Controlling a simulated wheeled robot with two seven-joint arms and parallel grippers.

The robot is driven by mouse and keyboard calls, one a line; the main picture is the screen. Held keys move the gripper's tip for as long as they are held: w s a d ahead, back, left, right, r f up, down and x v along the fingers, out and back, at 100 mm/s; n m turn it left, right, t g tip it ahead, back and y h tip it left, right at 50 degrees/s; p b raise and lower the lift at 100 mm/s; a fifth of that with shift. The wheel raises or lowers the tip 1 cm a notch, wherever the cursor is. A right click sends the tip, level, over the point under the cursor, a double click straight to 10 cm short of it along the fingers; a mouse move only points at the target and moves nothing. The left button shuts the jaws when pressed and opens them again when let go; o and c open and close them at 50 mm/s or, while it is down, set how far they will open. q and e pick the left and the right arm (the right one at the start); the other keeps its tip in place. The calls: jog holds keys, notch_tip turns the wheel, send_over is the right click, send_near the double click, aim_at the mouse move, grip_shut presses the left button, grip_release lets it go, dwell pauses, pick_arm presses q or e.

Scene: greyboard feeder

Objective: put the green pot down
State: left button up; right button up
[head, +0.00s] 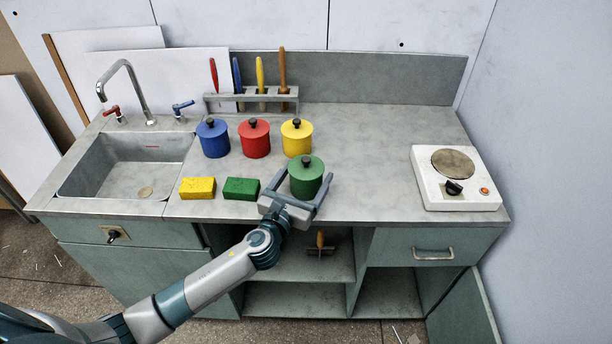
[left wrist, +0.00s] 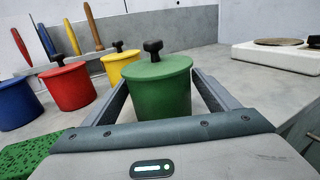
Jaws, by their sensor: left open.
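The green pot (head: 306,178) with its dark-knobbed lid is upright at the front middle of the grey counter. It appears to rest on the counter, though the gripper hides part of its base. My left gripper (head: 300,190) is open, with one finger on each side of the pot. In the left wrist view the green pot (left wrist: 160,88) sits between the two spread fingers, and a gap shows beside it. My right gripper is in neither view.
Blue (head: 213,138), red (head: 254,138) and yellow (head: 297,137) pots stand behind. Yellow (head: 197,188) and green (head: 241,189) sponges lie left of the gripper. A hotplate (head: 456,192) stands at right, a sink (head: 122,168) at left. The counter between green pot and hotplate is clear.

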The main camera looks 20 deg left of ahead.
aim_at(300, 187)
pick_arm(q)
jog(key=shift+r, duration=0.15)
jog(key=shift+s, duration=0.2)
jog(key=s, duration=0.3)
jog(key=s+b, duration=0.1)
jog(key=s, duration=0.1)
jog(key=shift+a, duration=0.3)
jog(key=s, duration=0.5)
jog(key=shift+s+a+b, duration=0.1)
jog(key=shift+a+b, duration=0.15)
jog(key=shift+b, duration=0.15)
jog(key=shift+s+a, duration=0.1)
jog(key=shift+s, duration=0.55)
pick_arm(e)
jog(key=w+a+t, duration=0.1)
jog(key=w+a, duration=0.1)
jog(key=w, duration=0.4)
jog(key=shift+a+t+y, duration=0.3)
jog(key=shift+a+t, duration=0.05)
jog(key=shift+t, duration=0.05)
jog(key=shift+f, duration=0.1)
